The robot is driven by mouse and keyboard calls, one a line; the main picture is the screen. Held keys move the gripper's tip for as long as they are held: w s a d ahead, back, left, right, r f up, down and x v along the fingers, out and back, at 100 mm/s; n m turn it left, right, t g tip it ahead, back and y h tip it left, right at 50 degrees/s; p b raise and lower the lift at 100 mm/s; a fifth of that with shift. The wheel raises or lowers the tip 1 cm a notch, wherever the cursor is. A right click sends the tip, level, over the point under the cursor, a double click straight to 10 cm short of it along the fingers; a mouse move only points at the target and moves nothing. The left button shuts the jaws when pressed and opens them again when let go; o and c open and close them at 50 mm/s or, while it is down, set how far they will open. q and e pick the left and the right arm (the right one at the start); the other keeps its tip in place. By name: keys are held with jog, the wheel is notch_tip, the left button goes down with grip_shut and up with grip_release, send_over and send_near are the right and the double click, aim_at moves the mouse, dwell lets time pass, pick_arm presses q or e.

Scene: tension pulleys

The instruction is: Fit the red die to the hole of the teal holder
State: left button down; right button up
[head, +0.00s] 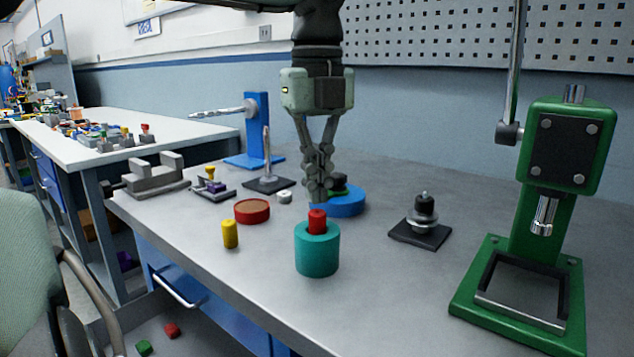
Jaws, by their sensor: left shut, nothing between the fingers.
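The teal holder (317,256) is a short upright cylinder near the front of the grey bench. The red die (317,220) stands upright at the middle of its top, with its upper part showing above the rim. How deep it sits is hidden. My left gripper (318,196) hangs pointing down, just behind the die and holder, beside the blue round piece. Its fingers are shut and empty, and it looks apart from the red die. My right gripper is not in view.
A black-based post (425,217) and a green press (550,200) stand right. The bench front right of the holder is clear.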

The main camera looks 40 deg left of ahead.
pick_arm(q)
jog(key=shift+f+b, duration=0.8)
jog(key=shift+f, duration=0.15)
jog(key=shift+s+f, duration=0.15)
dwell(0.9)
notch_tip(320, 180, up, 3)
jog(key=shift+f+p, duration=0.1)
jog(key=shift+p, duration=0.9)
notch_tip(320, 180, up, 2)
jog(key=shift+r+p, duration=0.1)
jog(key=shift+p, duration=0.25)
jog(key=shift+r, duration=1.15)
